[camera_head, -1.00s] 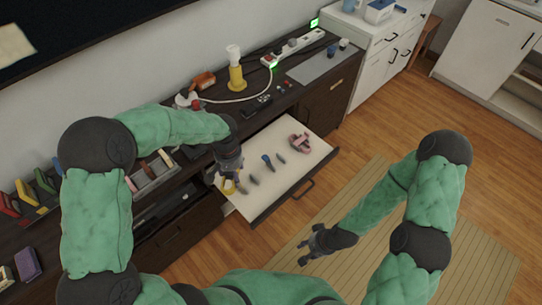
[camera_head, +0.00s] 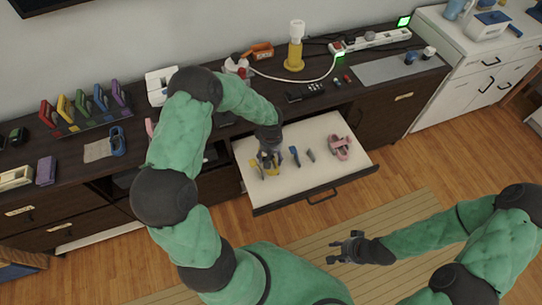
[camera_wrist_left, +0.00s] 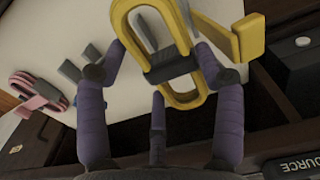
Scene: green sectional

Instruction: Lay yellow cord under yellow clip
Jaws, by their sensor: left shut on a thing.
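My left gripper (camera_head: 268,168) is inside the open drawer, shut on the yellow cord (camera_head: 257,172). In the left wrist view the yellow cord (camera_wrist_left: 165,50) is a bundled loop with a dark band around its middle, between the purple-grey fingers (camera_wrist_left: 160,80). A flat yellow part sticks out beside it at the right. The yellow clip (camera_head: 65,108) stands tilted in a row of coloured clips on the desk's left side, far from the gripper. My right gripper (camera_head: 345,248) is open and empty above the floor mat.
The white-bottomed drawer (camera_head: 330,178) also holds a pink bundle (camera_head: 340,146) and small blue and grey items. A blue bundle (camera_head: 118,141), a purple block (camera_head: 46,170) and a white box (camera_head: 161,86) are on the desk.

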